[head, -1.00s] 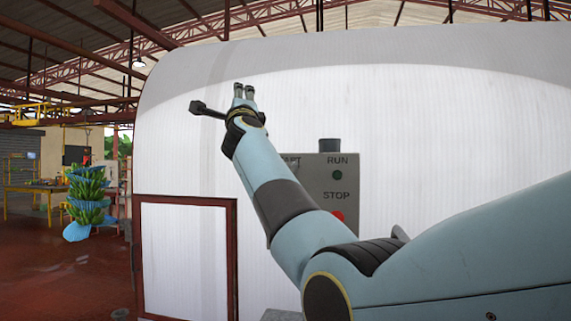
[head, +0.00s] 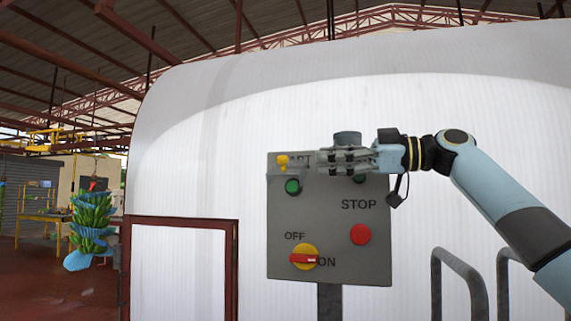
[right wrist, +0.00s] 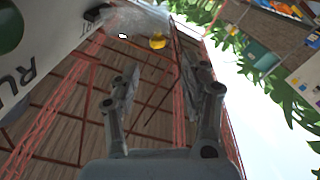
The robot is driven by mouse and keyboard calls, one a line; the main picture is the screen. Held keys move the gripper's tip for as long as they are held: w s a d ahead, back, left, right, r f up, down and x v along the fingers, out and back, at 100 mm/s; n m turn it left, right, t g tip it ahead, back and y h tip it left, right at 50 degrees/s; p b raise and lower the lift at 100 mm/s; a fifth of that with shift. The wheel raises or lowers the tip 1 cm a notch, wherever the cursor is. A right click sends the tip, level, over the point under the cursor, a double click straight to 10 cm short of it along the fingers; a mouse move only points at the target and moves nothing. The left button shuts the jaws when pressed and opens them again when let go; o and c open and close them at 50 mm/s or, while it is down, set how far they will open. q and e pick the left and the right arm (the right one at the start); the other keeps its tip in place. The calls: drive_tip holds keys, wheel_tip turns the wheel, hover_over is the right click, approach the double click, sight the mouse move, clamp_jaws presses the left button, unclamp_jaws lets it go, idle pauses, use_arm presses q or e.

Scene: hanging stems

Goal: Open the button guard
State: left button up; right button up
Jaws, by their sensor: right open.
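A grey control panel (head: 325,228) stands in front of the white wall in the head view. At its upper left, a yellow knob (head: 282,162) sits above a green button (head: 292,186); it seems to belong to the button guard, whose clear part is hard to make out. The yellow knob also shows in the right wrist view (right wrist: 157,41), beyond my fingers, beside a pale see-through part. My right gripper (head: 322,161) is open and points left, a little right of the knob and apart from it. It covers the RUN label. My left gripper is not in view.
The panel also has a red STOP button (head: 360,234) and a yellow-and-red OFF/ON switch (head: 304,257). Grey rails (head: 455,265) stand at lower right. Hanging bananas (head: 92,220) are far left.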

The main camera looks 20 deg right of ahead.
sight(285, 158)
drive_tip(key=p+x, duration=0.3)
drive_tip(key=x, duration=0.6)
drive_tip(key=shift+w+r+p, duration=0.15)
drive_tip(key=shift+w+p, duration=0.05)
drive_tip(key=shift+p, duration=0.1)
drive_tip(key=shift+w+a, duration=0.1)
drive_tip(key=shift+w, duration=0.1)
drive_tip(key=shift+w+a, duration=0.1)
drive_tip(key=shift+c, duration=0.4)
clamp_jaws()
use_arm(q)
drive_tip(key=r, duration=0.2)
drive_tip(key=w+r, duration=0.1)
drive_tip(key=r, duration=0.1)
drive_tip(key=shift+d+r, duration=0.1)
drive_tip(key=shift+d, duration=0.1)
use_arm(e)
drive_tip(key=shift+f, duration=0.2)
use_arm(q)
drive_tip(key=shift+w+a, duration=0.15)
use_arm(e)
drive_tip(key=shift+w+a+f, duration=0.15)
drive_tip(key=shift+w+a, duration=0.05)
